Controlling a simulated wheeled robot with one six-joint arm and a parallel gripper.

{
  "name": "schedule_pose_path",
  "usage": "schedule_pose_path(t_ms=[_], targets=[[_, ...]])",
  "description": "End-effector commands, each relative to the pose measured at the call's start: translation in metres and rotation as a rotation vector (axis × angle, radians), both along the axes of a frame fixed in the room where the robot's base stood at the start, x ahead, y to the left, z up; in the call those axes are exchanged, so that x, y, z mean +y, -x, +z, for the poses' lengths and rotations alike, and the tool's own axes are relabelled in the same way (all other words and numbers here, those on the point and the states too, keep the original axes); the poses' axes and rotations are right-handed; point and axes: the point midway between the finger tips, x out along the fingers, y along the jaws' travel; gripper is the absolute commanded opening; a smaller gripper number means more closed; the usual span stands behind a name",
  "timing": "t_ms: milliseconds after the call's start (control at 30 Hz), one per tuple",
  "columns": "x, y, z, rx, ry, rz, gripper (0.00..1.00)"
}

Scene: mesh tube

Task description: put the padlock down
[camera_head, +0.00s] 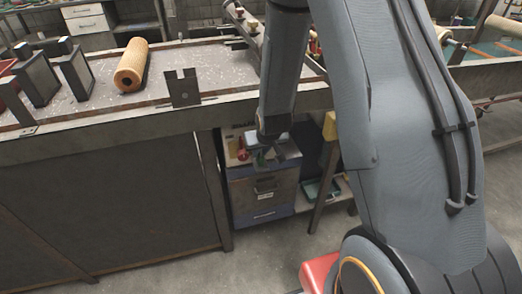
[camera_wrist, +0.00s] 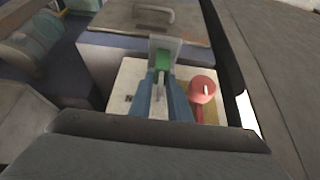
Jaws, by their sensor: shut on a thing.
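My gripper (camera_wrist: 163,78) points up the wrist view with its two bluish fingers close together. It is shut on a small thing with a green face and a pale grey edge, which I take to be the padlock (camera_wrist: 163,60). The fingers hide part of it. In the head view my gripper (camera_head: 266,160) hangs over the top of a small drawer cabinet (camera_head: 262,191), with a speck of green at its tip. I cannot tell whether the padlock touches the surface below.
A red round thing (camera_wrist: 202,90) lies on the pale surface right of my fingers. The workbench (camera_head: 110,122), carrying a mesh tube (camera_head: 131,65), is close on the left. Grey floor is free in front.

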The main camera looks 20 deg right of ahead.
Motion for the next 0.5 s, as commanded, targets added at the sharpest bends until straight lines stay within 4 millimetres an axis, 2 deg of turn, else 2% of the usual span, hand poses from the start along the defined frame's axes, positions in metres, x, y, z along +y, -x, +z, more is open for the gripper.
schedule_pose_path(t_ms=[367,400,467,500], targets=[[0.0002,-0.0004,-0.0038,-0.001,0.0,0.0,0.0],[0.0002,-0.0003,-0.0031,-0.001,0.0,0.0,0.23],[0.0002,-0.0003,-0.0029,-0.001,0.0,0.0,0.34],[0.0002,-0.0003,-0.0029,0.0,0.0,0.0,0.35]])
